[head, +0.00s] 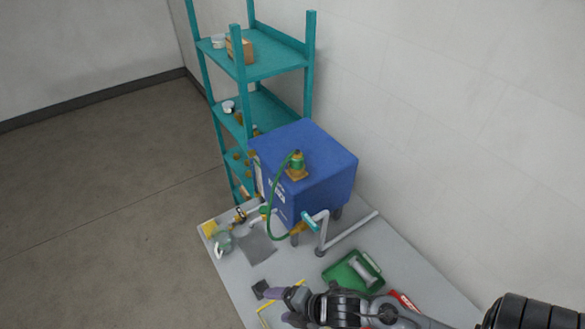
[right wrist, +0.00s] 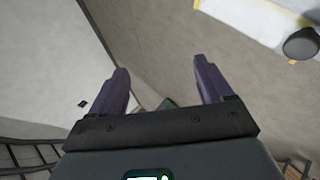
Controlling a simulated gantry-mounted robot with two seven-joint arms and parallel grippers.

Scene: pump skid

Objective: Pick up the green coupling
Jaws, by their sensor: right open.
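A green fitting (head: 297,160) stands on a brass base on top of the blue tank (head: 325,165), and a green hose (head: 272,200) curves down from it. A smaller green part (head: 265,211) shows among the pipework at the tank's near left. I cannot tell for certain which of these is the green coupling. My right gripper (head: 276,293) is low over the near part of the grey table, apart from both. In the right wrist view its purple fingers (right wrist: 163,80) are spread and empty. A green patch shows beyond them, too small to identify. My left gripper is out of view.
A green tray (head: 340,284) with a grey cylinder lies on the table (head: 405,255), right of my gripper, with a red item (head: 403,300) beside it. Grey pipes (head: 350,232) run beside the tank. A teal shelf (head: 270,68) stands behind.

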